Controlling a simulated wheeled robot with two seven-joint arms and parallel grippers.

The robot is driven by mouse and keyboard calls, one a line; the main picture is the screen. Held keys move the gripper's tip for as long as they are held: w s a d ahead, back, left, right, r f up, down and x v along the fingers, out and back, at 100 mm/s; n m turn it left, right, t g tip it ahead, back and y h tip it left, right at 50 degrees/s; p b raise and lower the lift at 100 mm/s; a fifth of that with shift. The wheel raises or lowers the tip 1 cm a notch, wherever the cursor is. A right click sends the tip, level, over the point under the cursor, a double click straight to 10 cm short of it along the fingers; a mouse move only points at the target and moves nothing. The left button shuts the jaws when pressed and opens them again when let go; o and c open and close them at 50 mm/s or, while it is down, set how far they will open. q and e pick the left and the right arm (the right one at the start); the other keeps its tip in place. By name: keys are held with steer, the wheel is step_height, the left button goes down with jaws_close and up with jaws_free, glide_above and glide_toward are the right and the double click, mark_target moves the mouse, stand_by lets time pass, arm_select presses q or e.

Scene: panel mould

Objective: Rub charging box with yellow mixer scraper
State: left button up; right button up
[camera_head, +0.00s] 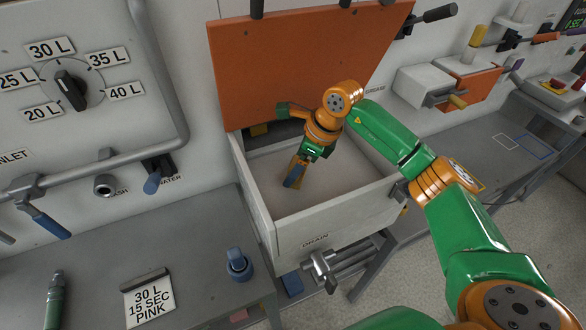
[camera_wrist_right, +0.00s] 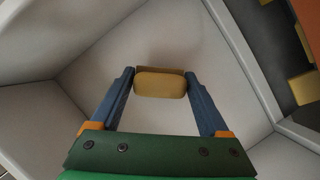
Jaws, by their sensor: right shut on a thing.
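The charging box (camera_head: 322,232) is a white open-topped bin below a raised orange lid (camera_head: 305,55) in the head view. My right gripper (camera_head: 293,179) reaches down into it from above, with its blue fingers low inside. In the right wrist view, the gripper (camera_wrist_right: 160,73) is shut on the yellow scraper (camera_wrist_right: 160,86), a rounded block held between the fingertips. Pale walls and floor of the box (camera_wrist_right: 60,120) surround it. I cannot tell whether the scraper touches the box. The scraper is not clear in the head view. My left gripper is not in view.
The raised lid stands close behind my right wrist. A grey bench (camera_head: 90,280) with a sign (camera_head: 150,300) and a blue-handled part (camera_head: 237,264) lies left of the box. Drain pipes (camera_head: 325,268) sit below its front. Another hopper (camera_head: 440,85) stands to the right.

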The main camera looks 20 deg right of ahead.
steer(key=r+p, duration=0.1)
steer(key=r, duration=0.1)
steer(key=shift+d+r+p, duration=0.35)
steer(key=shift+a+r+p, duration=0.15)
steer(key=shift+r+p, duration=0.9)
steer(key=shift+r, duration=0.4)
